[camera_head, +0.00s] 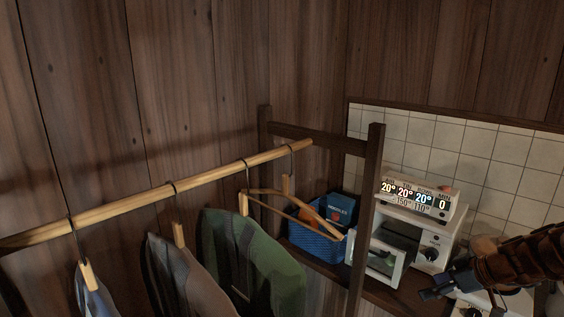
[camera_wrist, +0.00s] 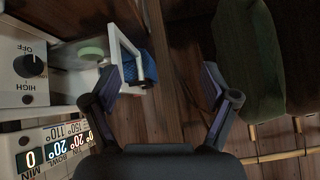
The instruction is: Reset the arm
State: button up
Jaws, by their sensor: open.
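My arm (camera_head: 522,258) reaches in from the right edge of the head view. My gripper (camera_head: 436,291) is in front of a white microwave (camera_head: 432,240). In the wrist view my gripper (camera_wrist: 160,82) has its two fingers spread wide, with nothing between them but the wooden background. The microwave's door (camera_head: 384,262) stands open. In the wrist view the door (camera_wrist: 126,48) shows just beyond the left finger, and a round greenish thing (camera_wrist: 91,53) shows by the opening. I cannot tell whether the finger touches the door.
A wooden rail (camera_head: 120,203) with hanging clothes (camera_head: 255,262) and an empty hanger (camera_head: 285,200) fills the left and middle. A dark post (camera_head: 370,190) stands beside the microwave. A blue basket (camera_head: 318,243) holds boxes. A display (camera_head: 412,197) sits on the microwave.

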jog(key=s+a+r+m+g, duration=0.1)
jog(key=s+a+g, duration=0.1)
jog(key=s+a, duration=0.35)
jog(key=s+a+r+g, duration=0.1)
jog(key=s+a, duration=0.1)
jog(key=a, duration=0.7)
jog(key=s+a+r+m+g, duration=0.1)
jog(key=s+a+g, duration=0.1)
jog(key=s+a, duration=0.35)
jog(key=s+a+m+g+h, duration=0.1)
jog(key=s+a+m+h, duration=0.1)
jog(key=s, duration=0.7)
jog(key=s+a+f+m+g+h, duration=0.1)
jog(key=s+a+m+g+h, duration=0.1)
jog(key=s, duration=0.7)
jog(key=shift+a+f+h, duration=0.2)
jog(key=shift+h, duration=0.7)
jog(key=shift+s, duration=0.1)
